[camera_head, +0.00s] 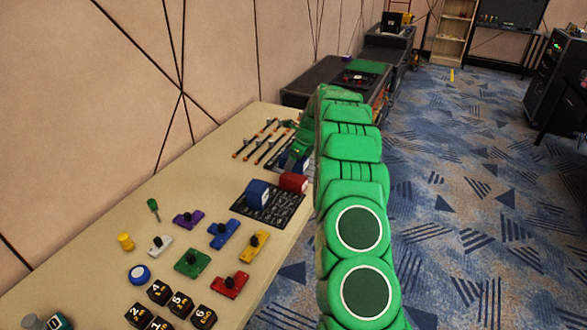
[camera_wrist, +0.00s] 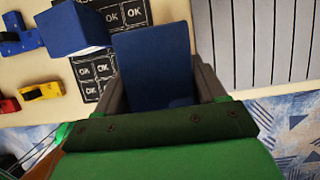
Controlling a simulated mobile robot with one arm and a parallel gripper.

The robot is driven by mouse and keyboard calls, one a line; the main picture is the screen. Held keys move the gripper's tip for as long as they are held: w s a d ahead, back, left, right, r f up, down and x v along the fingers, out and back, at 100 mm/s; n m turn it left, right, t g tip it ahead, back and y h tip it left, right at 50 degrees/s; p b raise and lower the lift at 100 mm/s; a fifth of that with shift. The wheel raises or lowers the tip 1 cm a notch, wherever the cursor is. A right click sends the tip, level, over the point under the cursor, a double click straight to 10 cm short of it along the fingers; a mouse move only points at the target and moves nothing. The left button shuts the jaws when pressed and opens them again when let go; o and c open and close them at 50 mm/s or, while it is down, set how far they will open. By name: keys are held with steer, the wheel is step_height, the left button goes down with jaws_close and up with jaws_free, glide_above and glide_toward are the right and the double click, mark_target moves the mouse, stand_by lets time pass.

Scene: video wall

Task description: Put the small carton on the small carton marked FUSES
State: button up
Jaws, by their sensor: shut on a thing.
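My gripper (camera_wrist: 158,88) is shut on a dark blue small carton (camera_wrist: 150,58), which fills the space between the fingers in the wrist view. In the head view the gripper end is mostly hidden behind my green arm, with a bit of blue showing there. A second blue carton (camera_head: 257,194) stands on a black mat (camera_head: 268,212); it also shows at the upper left of the wrist view (camera_wrist: 74,30), apart from the held one. A red carton (camera_head: 293,183) stands beside it on the mat. I cannot read FUSES on any carton.
Coloured blocks with black knobs (camera_head: 224,234), a yellow spool (camera_head: 125,241) and black numbered cubes (camera_head: 159,292) lie on the beige table (camera_head: 92,215). Several dark rods (camera_head: 262,138) lie farther back. A patterned wall (camera_head: 90,90) borders the left.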

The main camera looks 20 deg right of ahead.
mark_target(294, 177)
steer(key=shift+w+d+f, duration=0.1)
steer(key=shift+w+f, duration=0.45)
steer(key=shift+f, duration=1.55)
steer(key=shift+f, duration=0.5)
steer(key=o, duration=1.1)
steer(key=shift+r, duration=0.15)
